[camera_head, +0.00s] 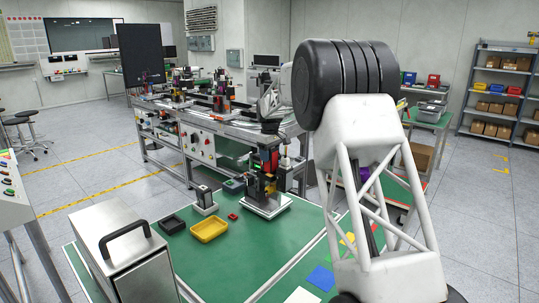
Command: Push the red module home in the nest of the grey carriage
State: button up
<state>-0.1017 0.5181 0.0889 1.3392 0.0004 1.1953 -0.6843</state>
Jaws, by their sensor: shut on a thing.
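The end of my arm comes down behind its large black joint, near the middle of the picture. My gripper (270,127) is small and dark there, above a narrow red, black and yellow stack. It is shut on a red part, which I take for the red module (269,157). The stack stands upright over a pale grey base (266,207) on the green table, which I take for the grey carriage. The nest is hidden or too small to make out. I cannot tell how deep the module sits. The fingertips do not show clearly.
On the green table (190,255) are a yellow tray (209,230), a black tray (172,224), a small red piece (233,216) and a grey-white device (205,200). A metal box with a handle (125,255) stands front left. A cluttered workbench (205,115) stands behind.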

jog(key=shift+f, duration=1.25)
dwell(0.5)
jog(key=o, duration=1.1)
jog(key=shift+r, duration=0.15)
jog(key=shift+r, duration=3.8)
jog(key=shift+s, duration=0.1)
